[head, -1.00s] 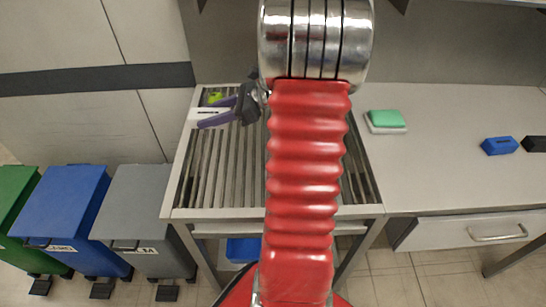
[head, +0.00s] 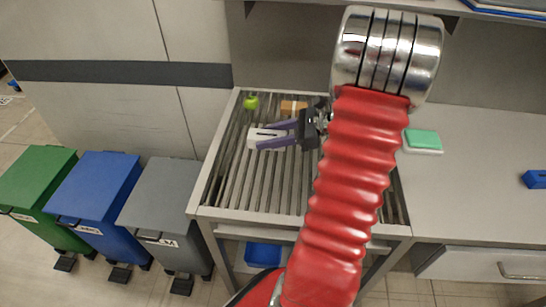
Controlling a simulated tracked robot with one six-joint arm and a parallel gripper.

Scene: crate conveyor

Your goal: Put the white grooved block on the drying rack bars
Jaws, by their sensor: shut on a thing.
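The white grooved block (head: 257,139) is at the tips of my gripper (head: 268,138), which has purple fingers and is shut on it. The block is over the left part of the drying rack bars (head: 238,180). I cannot tell whether it touches the bars or hangs just above them. The grooves on the block are too small to make out clearly. My red arm covers the right part of the rack.
A green round thing (head: 251,102) and an orange block (head: 293,107) are at the rack's back. A green-and-white sponge-like block (head: 423,140) and a blue block (head: 536,179) lie on the right counter. Green, blue and grey bins (head: 160,200) stand left. The front bars are clear.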

